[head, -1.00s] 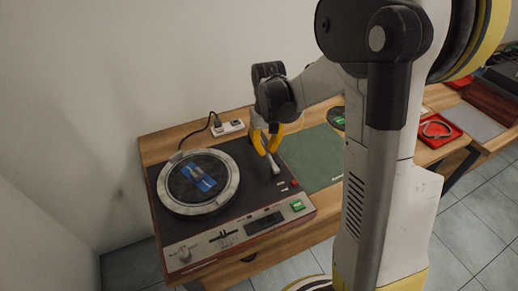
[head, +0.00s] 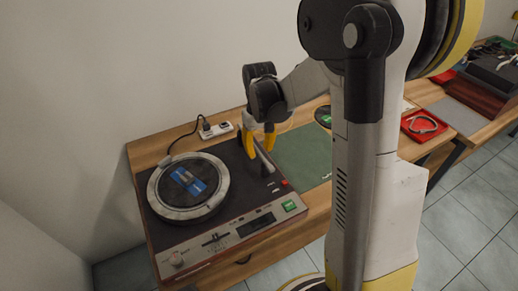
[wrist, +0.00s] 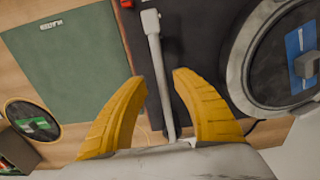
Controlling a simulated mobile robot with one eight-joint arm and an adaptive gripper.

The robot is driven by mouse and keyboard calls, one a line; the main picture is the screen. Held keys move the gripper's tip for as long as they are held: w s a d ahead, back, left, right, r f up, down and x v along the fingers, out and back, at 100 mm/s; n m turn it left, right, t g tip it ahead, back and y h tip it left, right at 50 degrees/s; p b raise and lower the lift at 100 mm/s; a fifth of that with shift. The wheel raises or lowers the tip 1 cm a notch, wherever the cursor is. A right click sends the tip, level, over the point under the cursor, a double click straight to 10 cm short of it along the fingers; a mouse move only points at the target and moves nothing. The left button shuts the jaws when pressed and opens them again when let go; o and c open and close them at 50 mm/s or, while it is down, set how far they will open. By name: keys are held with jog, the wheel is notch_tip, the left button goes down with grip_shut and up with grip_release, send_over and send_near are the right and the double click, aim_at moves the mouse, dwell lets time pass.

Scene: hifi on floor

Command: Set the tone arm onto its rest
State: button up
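The record player (head: 215,240) lies on the wooden table, with its round platter (head: 157,205) at left. The thin grey tone arm (head: 265,163) lies along the deck's right part; it also shows in the wrist view (wrist: 156,62), with its squared head end toward the top. My gripper (head: 262,153) is over the tone arm. In the wrist view my gripper (wrist: 160,78) has its yellow fingers apart, one on each side of the tone arm, with gaps visible at the tips. The tone arm's rest cannot be made out; the arm's inner end is hidden by my gripper.
A green mat (head: 302,158) lies right of the player. A power strip (head: 215,130) with a plugged cable stands behind it. A small round disc (wrist: 33,120) lies beyond the mat. A red tray (head: 424,126) is farther right. The wall is close behind.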

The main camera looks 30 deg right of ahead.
aim_at(259, 150)
notch_tip(259, 150, up, 12)
dwell(0.6)
jog(key=s+a+r+t, duration=0.1)
jog(key=s+a+t, duration=0.6)
jog(key=s, duration=0.8)
jog(key=a, duration=0.2)
jog(key=shift+s+a+r, duration=0.3)
jog(key=shift+a+r, duration=0.05)
jog(key=shift+a, duration=0.05)
jog(key=shift+d, duration=0.1)
dwell(1.3)
